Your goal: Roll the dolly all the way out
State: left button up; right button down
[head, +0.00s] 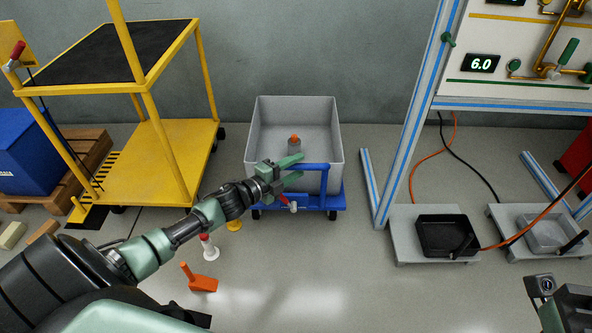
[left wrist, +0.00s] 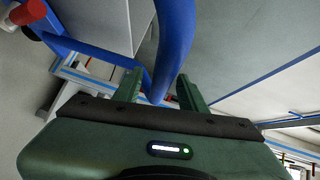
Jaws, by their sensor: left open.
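The dolly (head: 335,198) is a low blue frame on small casters with a blue handle bar, standing near the back wall. It carries a grey open bin (head: 335,118) with a small grey object with an orange top inside. My left gripper (head: 296,170) is at the dolly's handle. In the left wrist view its green fingers (left wrist: 158,90) are apart, with the blue handle bar (left wrist: 175,45) passing at or between them; contact is unclear. A red-tipped lever (head: 291,206) sits below the gripper, also seen at upper left in the left wrist view (left wrist: 26,12). My right gripper (head: 562,300) shows only partly at the lower right corner.
A yellow cart (head: 170,160) stands left of the dolly. A blue-striped test frame (head: 412,120) and grey platforms (head: 405,248) stand to the right. An orange wedge (head: 200,283), a white-and-red cone-like item (head: 208,248) and a yellow item (head: 234,225) lie in front. Floor right of these is clear.

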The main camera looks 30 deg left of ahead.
pick_arm(q)
jog(key=shift+w, duration=0.1)
grip_shut()
dwell(1.4)
